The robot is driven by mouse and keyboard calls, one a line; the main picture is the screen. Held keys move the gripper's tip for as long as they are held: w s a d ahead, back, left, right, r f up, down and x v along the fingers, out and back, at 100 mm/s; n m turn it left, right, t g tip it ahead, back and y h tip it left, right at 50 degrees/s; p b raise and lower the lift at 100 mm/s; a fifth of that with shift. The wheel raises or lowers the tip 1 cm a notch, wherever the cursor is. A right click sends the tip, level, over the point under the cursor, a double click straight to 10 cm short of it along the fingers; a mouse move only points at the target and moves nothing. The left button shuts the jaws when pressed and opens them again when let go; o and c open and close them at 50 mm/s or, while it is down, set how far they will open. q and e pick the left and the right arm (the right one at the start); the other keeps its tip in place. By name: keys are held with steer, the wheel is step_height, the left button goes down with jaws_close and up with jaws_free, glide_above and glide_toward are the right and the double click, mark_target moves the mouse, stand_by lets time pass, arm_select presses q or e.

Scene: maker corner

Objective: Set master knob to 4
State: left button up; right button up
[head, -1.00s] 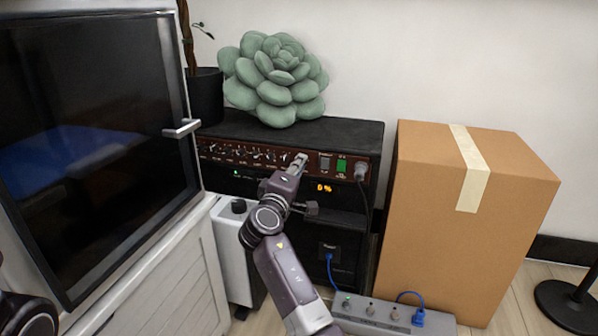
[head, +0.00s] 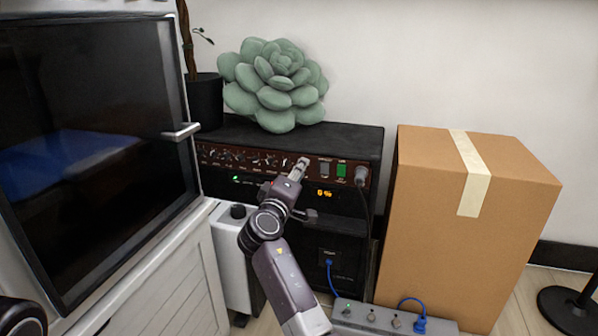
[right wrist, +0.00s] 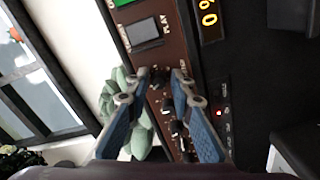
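The black amplifier (head: 350,140) stands against the wall with a brown-red control panel and a row of knobs (head: 240,158). My right gripper (head: 303,164) is at the right part of this row and covers the master knob in the head view. In the right wrist view, my right gripper (right wrist: 160,75) has its two fingers apart, with a dark knob (right wrist: 158,78) between or just behind the tips. I cannot tell whether they touch it. The orange display (right wrist: 208,18) reads about 0 %. My left gripper is not visible; only a dark part of my left arm shows.
A green switch (head: 342,169) and a plug with a cable (head: 361,176) are right of the gripper. A succulent (head: 275,85) sits on top. A cardboard box (head: 430,210) stands right, a glass-fronted cabinet (head: 180,260) left, and a power strip (head: 440,327) below.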

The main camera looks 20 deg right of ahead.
step_height(320, 180, up, 10)
stand_by(0.6)
